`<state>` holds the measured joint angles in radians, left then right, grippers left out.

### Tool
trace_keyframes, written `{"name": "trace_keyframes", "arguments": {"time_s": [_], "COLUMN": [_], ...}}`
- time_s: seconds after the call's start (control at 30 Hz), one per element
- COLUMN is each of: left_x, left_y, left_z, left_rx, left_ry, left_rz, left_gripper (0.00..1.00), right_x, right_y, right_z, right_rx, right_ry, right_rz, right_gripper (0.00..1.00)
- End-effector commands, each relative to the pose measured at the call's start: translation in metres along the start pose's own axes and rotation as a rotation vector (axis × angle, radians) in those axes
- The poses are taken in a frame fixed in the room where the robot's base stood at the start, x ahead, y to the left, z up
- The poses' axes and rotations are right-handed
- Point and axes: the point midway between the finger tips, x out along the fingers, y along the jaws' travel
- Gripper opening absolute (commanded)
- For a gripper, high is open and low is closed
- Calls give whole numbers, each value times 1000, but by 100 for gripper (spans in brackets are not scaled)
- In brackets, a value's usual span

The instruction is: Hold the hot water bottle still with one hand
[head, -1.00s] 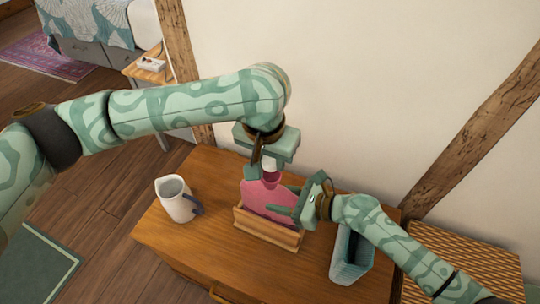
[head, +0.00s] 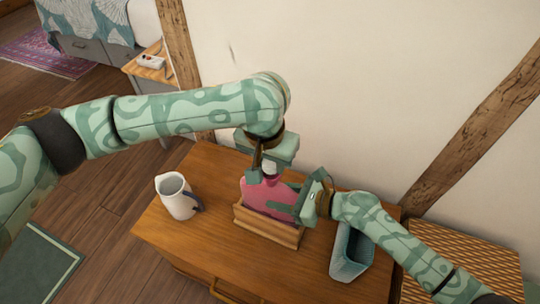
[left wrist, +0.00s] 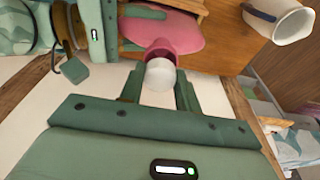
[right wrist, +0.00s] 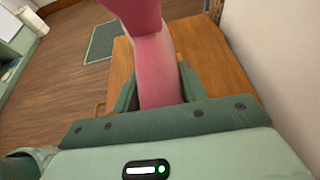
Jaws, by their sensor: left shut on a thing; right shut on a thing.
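The pink hot water bottle (head: 268,197) stands upright in a small wooden holder (head: 266,231) on the wooden cabinet top. My right gripper (head: 304,202) is shut on the side of the bottle's body; the right wrist view shows the pink body (right wrist: 158,72) between its fingers. My left gripper (head: 268,166) is above the bottle's neck, pointing down. It is shut on the white stopper (left wrist: 160,74) at the mouth, as the left wrist view shows. I cannot tell whether the stopper is seated in the neck.
A white jug (head: 177,199) with a dark handle stands left of the holder. A teal basket (head: 350,254) stands to the right, under my right arm. The wall is close behind. The cabinet top's front is clear.

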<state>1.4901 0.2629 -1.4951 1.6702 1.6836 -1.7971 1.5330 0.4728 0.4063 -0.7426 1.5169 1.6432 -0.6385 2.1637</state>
Motion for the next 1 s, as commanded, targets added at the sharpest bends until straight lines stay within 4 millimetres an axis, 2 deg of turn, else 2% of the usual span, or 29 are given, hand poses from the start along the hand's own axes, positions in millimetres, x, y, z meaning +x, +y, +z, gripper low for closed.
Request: {"name": "trace_keyframes", "arguments": {"time_s": [0.47, 1.0], "left_x": [0, 11], "left_y": [0, 0], "left_z": [0, 2], "left_rx": [0, -1], "left_ry": [0, 0], "left_rz": [0, 1], "left_gripper": [12, 12], "right_x": [0, 0], "right_y": [0, 0], "right_z": [0, 0], "right_rx": [0, 0], "right_ry": [1, 1], "right_rz": [-1, -1], "right_gripper": [1, 1]}}
